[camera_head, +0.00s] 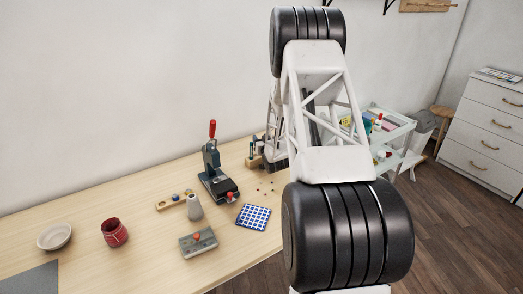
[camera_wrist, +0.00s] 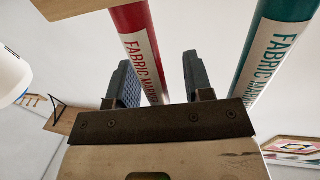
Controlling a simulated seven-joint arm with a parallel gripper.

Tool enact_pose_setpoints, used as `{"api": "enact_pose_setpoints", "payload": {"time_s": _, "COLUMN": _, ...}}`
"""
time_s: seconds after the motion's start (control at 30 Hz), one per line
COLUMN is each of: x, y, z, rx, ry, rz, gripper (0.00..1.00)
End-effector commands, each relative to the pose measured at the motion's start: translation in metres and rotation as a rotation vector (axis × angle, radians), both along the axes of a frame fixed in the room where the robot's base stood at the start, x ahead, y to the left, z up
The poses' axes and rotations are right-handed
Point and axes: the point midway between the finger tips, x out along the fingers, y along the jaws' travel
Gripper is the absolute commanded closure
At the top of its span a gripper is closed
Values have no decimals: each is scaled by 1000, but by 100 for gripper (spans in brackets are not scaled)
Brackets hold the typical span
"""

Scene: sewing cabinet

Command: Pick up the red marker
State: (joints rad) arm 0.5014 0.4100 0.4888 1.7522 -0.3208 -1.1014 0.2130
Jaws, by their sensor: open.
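The red marker (camera_wrist: 139,45) shows in the wrist view, a red tube with a white label reading "FABRIC MARKER". It runs down the picture between the two fingers of my gripper (camera_wrist: 160,85), nearer the left finger. Its lower end is hidden behind the gripper body. The fingers stand apart with gaps beside the marker; I cannot tell its exact depth between them. A teal marker (camera_wrist: 277,40) with a similar label lies to the right, outside the right finger. In the head view my arm hides most of my gripper, and I cannot pick out the red marker for sure.
In the head view, the wooden table (camera_head: 150,250) holds a dark press with a red handle (camera_head: 212,130), a blue checked cloth (camera_head: 253,217), a red pot (camera_head: 114,232) and a pale bowl (camera_head: 54,237). A white trolley (camera_head: 405,128) stands beyond my arm.

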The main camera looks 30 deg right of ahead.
Motion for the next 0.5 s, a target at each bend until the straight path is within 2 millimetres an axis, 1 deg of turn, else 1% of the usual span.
{"api": "enact_pose_setpoints", "payload": {"time_s": 0.37, "x": 0, "y": 0, "z": 0, "rx": 0, "ry": 0, "rz": 0, "gripper": 53}}
{"api": "enact_pose_setpoints", "payload": {"time_s": 0.47, "x": 0, "y": 0, "z": 0, "rx": 0, "ry": 0, "rz": 0, "gripper": 67}}
{"api": "enact_pose_setpoints", "payload": {"time_s": 0.5, "x": 0, "y": 0, "z": 0, "rx": 0, "ry": 0, "rz": 0, "gripper": 73}}
